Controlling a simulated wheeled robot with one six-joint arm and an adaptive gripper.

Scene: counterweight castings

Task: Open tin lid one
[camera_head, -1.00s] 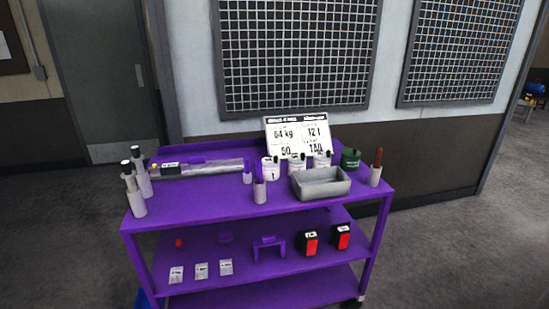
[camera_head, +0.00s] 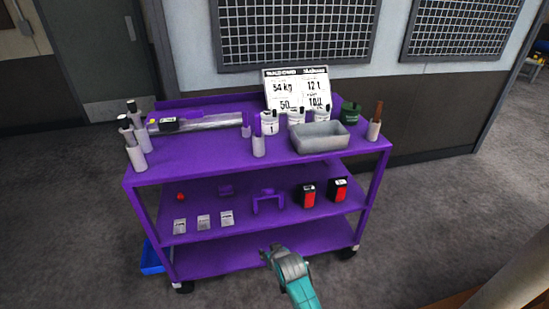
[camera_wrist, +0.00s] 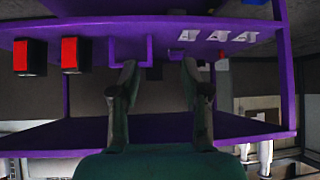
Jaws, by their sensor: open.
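A white tin marked 1 (camera_head: 269,123) stands on the top shelf of the purple cart (camera_head: 200,158). Two similar white tins stand right of it, one (camera_head: 295,119) behind the grey tray and another (camera_head: 322,116) further right. Their lids are too small to make out clearly. My gripper shows in the wrist view (camera_wrist: 157,75), open and empty, its two fingers apart in front of the cart's lower shelves. In the head view my teal arm reaches up from the bottom, below the top shelf and well away from the tins.
A grey tray (camera_head: 320,138) and a purple-and-white holder (camera_head: 258,143) stand in front of the tins. A dark green can (camera_head: 351,112) and a cup with a brown handle (camera_head: 374,127) are at right. A sign (camera_head: 297,91) stands behind.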

